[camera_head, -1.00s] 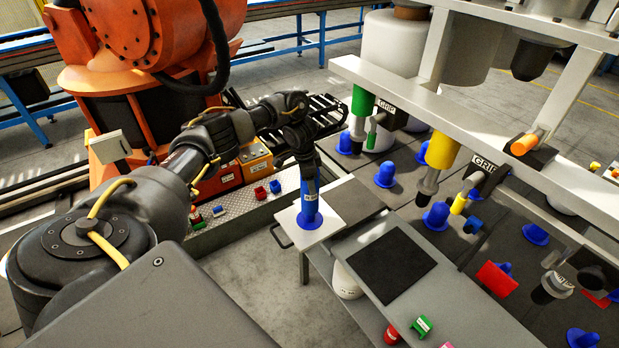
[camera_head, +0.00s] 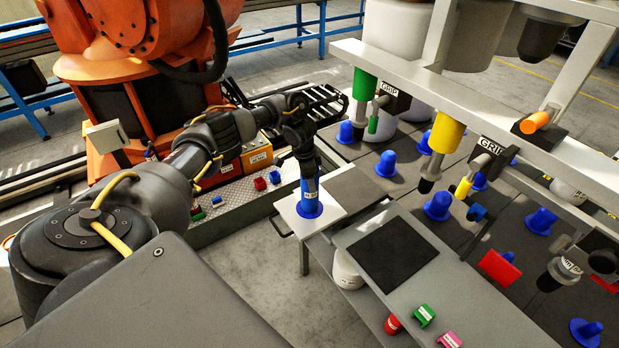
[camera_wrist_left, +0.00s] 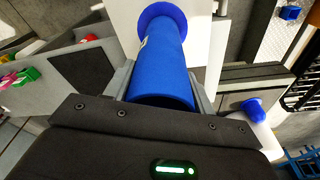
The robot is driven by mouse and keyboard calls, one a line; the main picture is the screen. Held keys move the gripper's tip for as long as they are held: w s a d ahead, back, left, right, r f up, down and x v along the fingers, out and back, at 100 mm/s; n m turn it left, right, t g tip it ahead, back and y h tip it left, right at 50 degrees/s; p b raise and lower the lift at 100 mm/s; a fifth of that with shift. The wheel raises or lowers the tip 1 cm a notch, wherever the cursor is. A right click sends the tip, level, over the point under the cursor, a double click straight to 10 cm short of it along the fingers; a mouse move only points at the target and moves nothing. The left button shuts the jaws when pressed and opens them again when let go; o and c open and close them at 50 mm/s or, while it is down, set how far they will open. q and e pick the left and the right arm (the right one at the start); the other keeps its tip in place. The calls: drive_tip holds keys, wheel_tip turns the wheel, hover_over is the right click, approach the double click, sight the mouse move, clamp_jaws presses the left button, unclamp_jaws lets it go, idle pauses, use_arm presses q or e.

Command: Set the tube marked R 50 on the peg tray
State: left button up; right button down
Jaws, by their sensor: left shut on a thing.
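The tube (camera_head: 309,190) is blue with a small pale label, whose writing is too small to read. My left gripper (camera_head: 307,168) is shut on its upper part and holds it upright. In the left wrist view the tube (camera_wrist_left: 160,75) lies between the two fingers (camera_wrist_left: 162,90). A round blue flange (camera_head: 309,210) shows at its lower end, over the white top of the small stand (camera_head: 291,219), which looks like the peg tray. I cannot tell whether the flange is part of the tube or of a peg beneath it. My right gripper is not in view.
A grey table with a black pad (camera_head: 393,253) stands right of the white top. Several blue flanged pieces (camera_head: 437,207) stand on dark panels under a machine frame (camera_head: 400,80) with coloured holders. An orange robot (camera_head: 130,60) stands behind my left arm.

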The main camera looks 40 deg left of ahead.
use_arm(q)
drive_tip(key=shift+f, duration=0.3)
drive_tip(key=o, duration=1.4)
drive_tip(key=shift+r, duration=0.1)
drive_tip(key=shift+r, duration=0.25)
wheel_tip(320, 180, up, 10)
drive_tip(key=s+a+p, duration=0.1)
drive_tip(key=shift+s, duration=0.1)
